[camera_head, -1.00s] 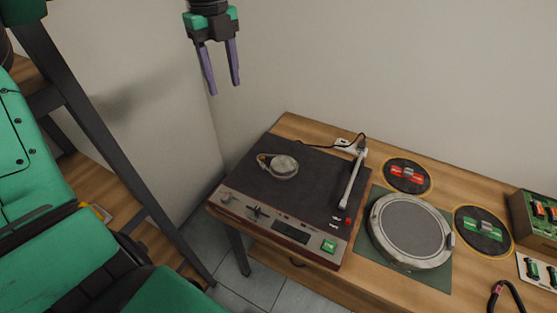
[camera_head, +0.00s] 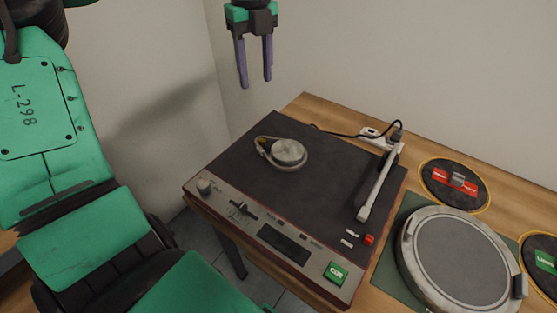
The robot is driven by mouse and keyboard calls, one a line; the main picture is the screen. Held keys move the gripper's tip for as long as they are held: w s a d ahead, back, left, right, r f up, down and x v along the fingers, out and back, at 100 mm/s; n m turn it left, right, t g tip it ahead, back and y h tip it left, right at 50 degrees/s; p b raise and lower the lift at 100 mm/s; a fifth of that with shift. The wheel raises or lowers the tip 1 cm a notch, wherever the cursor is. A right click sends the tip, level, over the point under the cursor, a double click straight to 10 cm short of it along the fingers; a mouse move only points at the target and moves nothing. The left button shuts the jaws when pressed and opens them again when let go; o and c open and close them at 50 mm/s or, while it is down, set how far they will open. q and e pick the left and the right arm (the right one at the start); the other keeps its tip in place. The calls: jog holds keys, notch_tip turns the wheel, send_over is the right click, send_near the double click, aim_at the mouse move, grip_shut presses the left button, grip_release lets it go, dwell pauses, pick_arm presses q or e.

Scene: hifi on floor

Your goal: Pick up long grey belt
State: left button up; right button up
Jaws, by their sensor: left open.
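A turntable deck (camera_head: 325,185) with a dark top lies on the wooden table. A round metal hub (camera_head: 289,152) sits on it towards the left. A thin greyish belt (camera_head: 259,144) seems to run around the hub and out to a small point at its left; its far course is hard to make out. My left gripper (camera_head: 255,82) hangs open and empty, fingers down, above and behind the deck, apart from the hub and belt. My right gripper is out of view.
A tonearm (camera_head: 380,183) stands at the deck's right side. A round platter (camera_head: 455,260) lies on a green mat to the right, with a red-labelled disc (camera_head: 454,185) behind it. A cable (camera_head: 340,132) runs along the deck's back edge. Walls stand behind.

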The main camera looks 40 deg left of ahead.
pick_arm(q)
jog(key=b, duration=0.4)
send_over(261, 149)
notch_tip(261, 149, down, 6)
notch_tip(261, 149, down, 14)
jog(key=shift+a+f+p, duration=0.1)
jog(key=shift+f+p, duration=0.1)
jog(key=shift+p, duration=0.25)
grip_shut()
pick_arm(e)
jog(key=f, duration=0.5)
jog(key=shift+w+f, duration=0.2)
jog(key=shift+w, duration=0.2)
